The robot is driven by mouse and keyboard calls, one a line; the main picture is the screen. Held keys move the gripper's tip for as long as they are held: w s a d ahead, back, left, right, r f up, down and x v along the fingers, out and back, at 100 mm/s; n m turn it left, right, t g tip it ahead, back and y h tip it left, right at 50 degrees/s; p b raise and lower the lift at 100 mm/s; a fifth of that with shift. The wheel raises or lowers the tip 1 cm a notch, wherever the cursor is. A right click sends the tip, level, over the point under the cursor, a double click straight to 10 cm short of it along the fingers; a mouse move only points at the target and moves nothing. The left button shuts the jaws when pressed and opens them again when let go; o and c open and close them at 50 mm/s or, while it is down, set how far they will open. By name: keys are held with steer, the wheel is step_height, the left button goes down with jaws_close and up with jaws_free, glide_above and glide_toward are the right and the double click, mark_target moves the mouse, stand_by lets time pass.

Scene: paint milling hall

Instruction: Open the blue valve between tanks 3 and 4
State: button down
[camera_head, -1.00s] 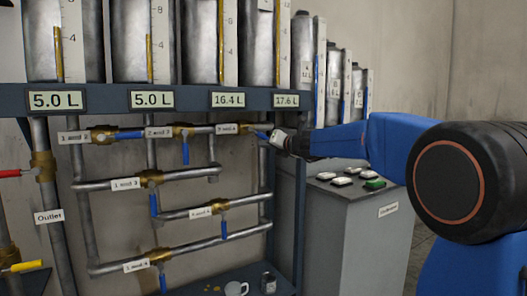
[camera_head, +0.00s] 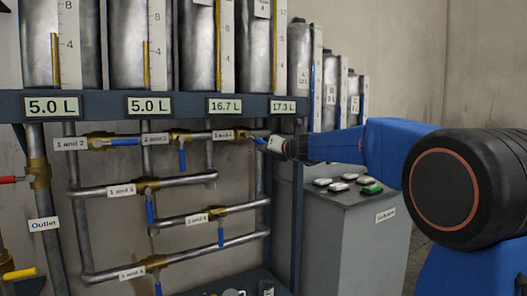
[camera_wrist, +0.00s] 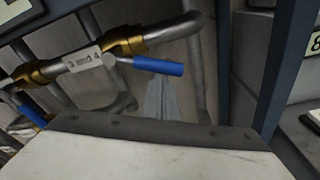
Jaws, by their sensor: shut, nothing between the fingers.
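The valve labelled "3 and 4" has a brass body (camera_wrist: 124,42) and a blue lever (camera_wrist: 158,66) in the wrist view. The lever points right, roughly along the pipe and a little off it. In the head view, the label (camera_head: 223,135) is on the upper pipe and the blue lever (camera_head: 258,140) shows just left of my gripper (camera_head: 275,144). My gripper is shut and empty, close to the lever end. I cannot tell whether it touches the lever. The displays under tanks 3 and 4 read 16.7 L (camera_head: 224,106) and 17.3 L (camera_head: 283,106).
Other blue-lever valves sit nearby: "1 and 2" (camera_head: 124,142), "2 and 3" (camera_head: 182,158) and "2 and 4" (camera_head: 221,232). A blue frame post (camera_head: 298,215) stands right of the pipes. A grey cabinet (camera_head: 350,240) with buttons stands beyond it.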

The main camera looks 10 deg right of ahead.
steer(key=shift+w+d+r+n+h, duration=0.15)
steer(key=shift+d+r+n+h, duration=0.2)
steer(key=shift+r+n, duration=0.6)
steer(key=shift+w+d+r+n+h, duration=0.15)
steer(key=shift+d+r+n, duration=0.4)
steer(key=shift+n, duration=0.7)
steer(key=shift+a+r, duration=0.1)
steer(key=shift+r, duration=0.05)
